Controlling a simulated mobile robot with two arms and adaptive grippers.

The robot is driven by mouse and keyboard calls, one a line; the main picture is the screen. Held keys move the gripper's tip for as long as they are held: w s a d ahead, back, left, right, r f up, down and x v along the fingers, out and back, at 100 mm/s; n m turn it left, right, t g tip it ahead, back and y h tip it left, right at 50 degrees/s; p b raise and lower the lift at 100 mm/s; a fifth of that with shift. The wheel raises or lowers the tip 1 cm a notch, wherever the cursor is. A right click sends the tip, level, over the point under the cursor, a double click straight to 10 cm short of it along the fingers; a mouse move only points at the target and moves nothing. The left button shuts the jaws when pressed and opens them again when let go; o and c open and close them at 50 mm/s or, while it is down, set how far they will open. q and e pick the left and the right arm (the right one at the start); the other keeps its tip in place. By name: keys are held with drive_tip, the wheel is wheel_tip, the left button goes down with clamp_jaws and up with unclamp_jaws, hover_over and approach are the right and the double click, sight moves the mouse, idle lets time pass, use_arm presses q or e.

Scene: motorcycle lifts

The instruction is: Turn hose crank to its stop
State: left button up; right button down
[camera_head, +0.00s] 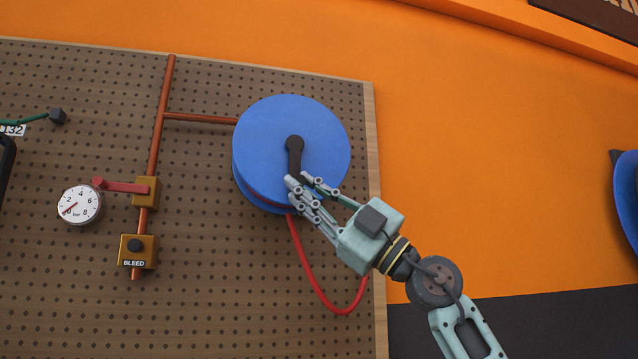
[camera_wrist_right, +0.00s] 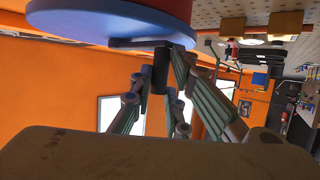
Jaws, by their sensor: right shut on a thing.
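The hose crank (camera_head: 294,150) is a dark arm on the front of the blue hose reel (camera_head: 305,125). It points down from its hub near the reel's centre. My right gripper (camera_head: 298,182) is at the crank's lower end, shut on its handle. In the right wrist view the dark handle (camera_wrist_right: 159,75) stands between the fingers of my right gripper (camera_wrist_right: 160,92), with the blue reel (camera_wrist_right: 110,15) above it. In the head view the fingers hide the handle. My left gripper is not in view.
A red hose (camera_head: 318,288) hangs from the reel. Left of it on the pegboard (camera_head: 215,270) are a copper pipe (camera_head: 158,130), a red lever (camera_head: 125,187), a pressure gauge (camera_head: 79,205) and a BLEED box (camera_head: 138,252). Bare orange wall (camera_head: 490,150) lies to the right.

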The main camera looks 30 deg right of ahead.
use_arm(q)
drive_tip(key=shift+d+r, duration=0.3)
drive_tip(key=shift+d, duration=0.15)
use_arm(e)
drive_tip(key=shift+w+a+f, duration=0.1)
drive_tip(key=shift+a+f, duration=0.05)
drive_tip(key=shift+a, duration=0.2)
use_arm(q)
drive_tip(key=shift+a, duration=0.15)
use_arm(e)
drive_tip(key=shift+a, duration=0.1)
drive_tip(key=c, duration=2)
unclamp_jaws()
drive_tip(key=shift+c, duration=0.2)
drive_tip(key=o, duration=0.4)
drive_tip(key=shift+w+a, duration=0.3)
drive_tip(key=shift+a, duration=0.35)
drive_tip(key=shift+c, duration=0.2)
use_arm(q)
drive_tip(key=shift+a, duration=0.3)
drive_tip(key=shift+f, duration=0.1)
use_arm(e)
drive_tip(key=shift+d, duration=0.15)
